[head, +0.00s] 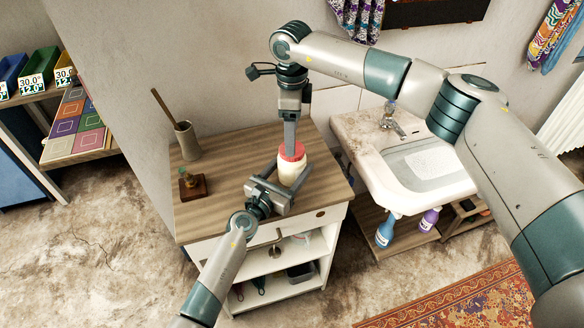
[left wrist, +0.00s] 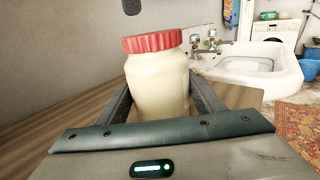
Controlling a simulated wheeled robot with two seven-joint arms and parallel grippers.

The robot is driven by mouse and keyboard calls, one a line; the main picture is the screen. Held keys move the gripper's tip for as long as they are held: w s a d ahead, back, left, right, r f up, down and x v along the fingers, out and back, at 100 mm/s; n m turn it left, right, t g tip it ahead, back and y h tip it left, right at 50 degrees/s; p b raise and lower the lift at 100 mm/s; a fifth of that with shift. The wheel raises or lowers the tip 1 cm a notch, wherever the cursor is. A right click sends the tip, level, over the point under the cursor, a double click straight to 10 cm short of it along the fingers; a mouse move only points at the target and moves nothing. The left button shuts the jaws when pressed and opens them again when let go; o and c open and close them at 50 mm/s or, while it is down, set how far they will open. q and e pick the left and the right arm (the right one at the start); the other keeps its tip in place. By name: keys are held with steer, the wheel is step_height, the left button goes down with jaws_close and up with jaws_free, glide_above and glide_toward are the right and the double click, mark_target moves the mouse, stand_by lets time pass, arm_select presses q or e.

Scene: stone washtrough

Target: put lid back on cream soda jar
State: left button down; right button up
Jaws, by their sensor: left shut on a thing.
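The cream soda jar (head: 287,172), pale cream with a red lid (head: 293,151), stands on the wooden cabinet top. My left gripper (head: 283,184) is shut on the jar's body from the front. In the left wrist view the jar (left wrist: 158,88) is upright between the fingers, and the red ribbed lid (left wrist: 152,42) sits on its mouth, looking level. Whether it is screwed tight cannot be told. My right gripper (head: 290,148) points down over the lid, its fingers seen edge-on, so their opening is unclear. A dark tip above the lid in the left wrist view seems apart from it.
A stone pot (head: 187,142) with a wooden stick and a small dark wooden item (head: 192,184) stand at the cabinet top's left. The washtrough (head: 413,165) is to the right, with bottles below. The cabinet top's front left (head: 205,220) is clear.

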mark_target(292, 164)
steer(key=shift+f, duration=2.05)
steer(key=c, duration=1.1)
steer(key=o, duration=1.3)
steer(key=shift+c, duration=0.2)
